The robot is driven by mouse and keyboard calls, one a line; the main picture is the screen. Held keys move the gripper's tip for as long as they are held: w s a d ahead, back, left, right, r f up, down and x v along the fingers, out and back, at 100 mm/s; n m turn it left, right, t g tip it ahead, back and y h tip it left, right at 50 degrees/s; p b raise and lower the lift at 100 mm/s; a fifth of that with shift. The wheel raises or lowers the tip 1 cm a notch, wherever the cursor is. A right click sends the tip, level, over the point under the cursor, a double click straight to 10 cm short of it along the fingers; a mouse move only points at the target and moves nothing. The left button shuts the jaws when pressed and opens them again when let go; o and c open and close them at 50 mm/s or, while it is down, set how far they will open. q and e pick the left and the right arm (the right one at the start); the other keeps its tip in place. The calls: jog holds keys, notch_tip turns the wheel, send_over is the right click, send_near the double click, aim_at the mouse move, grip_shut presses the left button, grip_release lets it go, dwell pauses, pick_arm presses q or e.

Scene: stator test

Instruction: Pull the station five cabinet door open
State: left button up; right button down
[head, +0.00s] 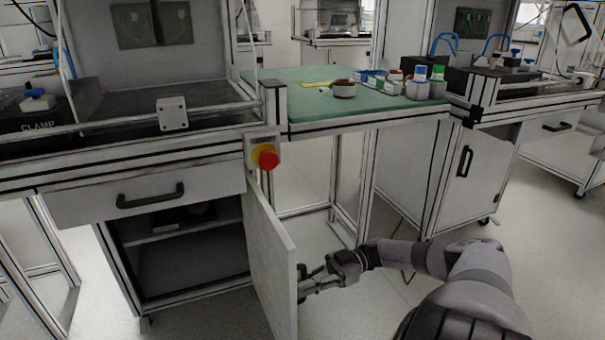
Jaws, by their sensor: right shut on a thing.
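A light grey cabinet door (268,262) stands swung out from the left workbench, hinged on the right side of the cabinet (182,260). The dark cabinet interior shows, with a shelf across it. My right gripper (306,283) is at the door's outer face near its free edge, with the arm coming in from the lower right. It is shut on the door's handle, which is mostly hidden by the door edge and fingers. No station number can be read. My left gripper is out of view.
Above the cabinet is a closed drawer (147,196) with a black handle. A red emergency stop button (264,157) sits on the bench corner. A green-topped table (345,105) with small bins stands between the benches. A second closed cabinet (468,178) is at right. The floor before the cabinet is clear.

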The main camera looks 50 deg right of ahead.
jog(key=c, duration=1.6)
grip_release()
jog(key=shift+c, duration=0.2)
jog(key=v, duration=0.7)
jog(key=shift+d, duration=0.2)
jog(key=shift+s, duration=0.15)
